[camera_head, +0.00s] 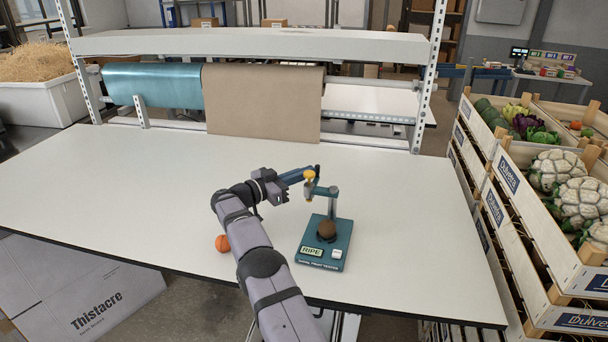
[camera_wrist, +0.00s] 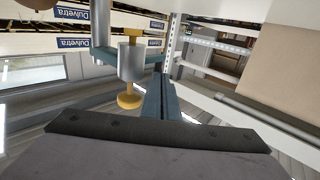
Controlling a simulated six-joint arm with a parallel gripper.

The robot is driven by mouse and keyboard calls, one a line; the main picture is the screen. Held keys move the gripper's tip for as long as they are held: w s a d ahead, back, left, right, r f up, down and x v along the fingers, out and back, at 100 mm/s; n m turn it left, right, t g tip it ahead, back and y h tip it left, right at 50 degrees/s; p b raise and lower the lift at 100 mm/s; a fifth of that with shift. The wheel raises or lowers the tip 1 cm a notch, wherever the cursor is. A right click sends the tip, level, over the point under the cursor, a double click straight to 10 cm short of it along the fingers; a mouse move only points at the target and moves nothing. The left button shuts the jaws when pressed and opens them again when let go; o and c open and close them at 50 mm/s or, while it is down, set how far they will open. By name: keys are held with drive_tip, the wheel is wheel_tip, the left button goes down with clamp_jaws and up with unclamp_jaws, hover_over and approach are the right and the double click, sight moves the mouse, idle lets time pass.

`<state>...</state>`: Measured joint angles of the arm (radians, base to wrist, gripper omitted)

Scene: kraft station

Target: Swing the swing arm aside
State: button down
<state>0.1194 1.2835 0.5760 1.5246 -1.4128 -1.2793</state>
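A teal fruit tester (camera_head: 313,259) with a "RIPE" label stands near the table's front. A brown round fruit (camera_head: 327,229) sits on its base. Its swing arm (camera_head: 322,190) reaches left from the post, carrying a plunger with a yellow knob (camera_head: 309,175) above the base. In the wrist view the silver plunger (camera_wrist: 132,62) with gold ends hangs from the swing arm (camera_wrist: 105,56). My gripper (camera_head: 314,170) has its blue fingers together, apparently empty, at the plunger. The fingers (camera_wrist: 161,80) also show just right of it in the wrist view; contact is unclear.
An orange fruit (camera_head: 222,243) lies on the table left of my arm. The white table (camera_head: 120,180) is clear to the left. A paper roll rack (camera_head: 263,100) stands behind. Vegetable crates (camera_head: 500,215) line the right side.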

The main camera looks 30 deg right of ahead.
drive_tip(key=shift+a+r, duration=0.1)
drive_tip(key=a+b, duration=0.2)
drive_tip(key=a, duration=1.1)
drive_tip(key=shift+w+a+b, duration=0.3)
drive_tip(key=shift+w+a, duration=0.1)
